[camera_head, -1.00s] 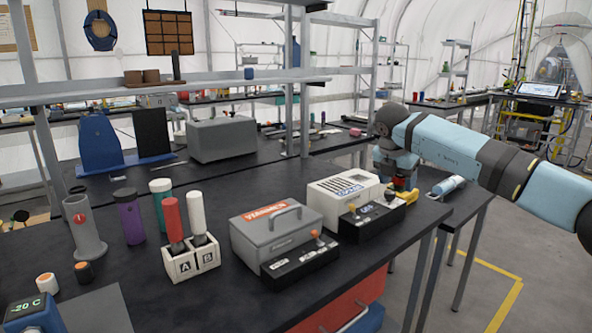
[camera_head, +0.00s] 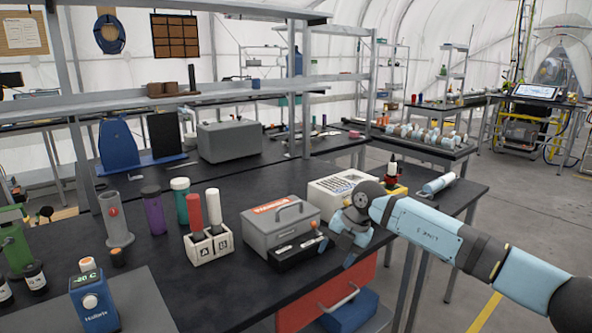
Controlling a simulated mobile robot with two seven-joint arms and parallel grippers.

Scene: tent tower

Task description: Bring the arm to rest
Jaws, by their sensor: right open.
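My right arm (camera_head: 425,225) comes in from the right, light blue with dark joints. My right gripper (camera_head: 350,243) hangs at the front edge of the black workbench (camera_head: 215,275), pointing down. It is open, and I see nothing held in it. It is just right of the black switch box (camera_head: 298,252) and in front of the white slotted box (camera_head: 335,190), partly hiding it. I cannot tell whether the gripper touches the bench. My left gripper is not in view.
The bench carries a grey handled case (camera_head: 278,225), an A/B holder (camera_head: 208,245) with red and white handles, a blue device (camera_head: 93,300) reading -20 C, and a light-blue cylinder (camera_head: 438,184). A red drawer (camera_head: 310,305) is below. Floor at right is clear.

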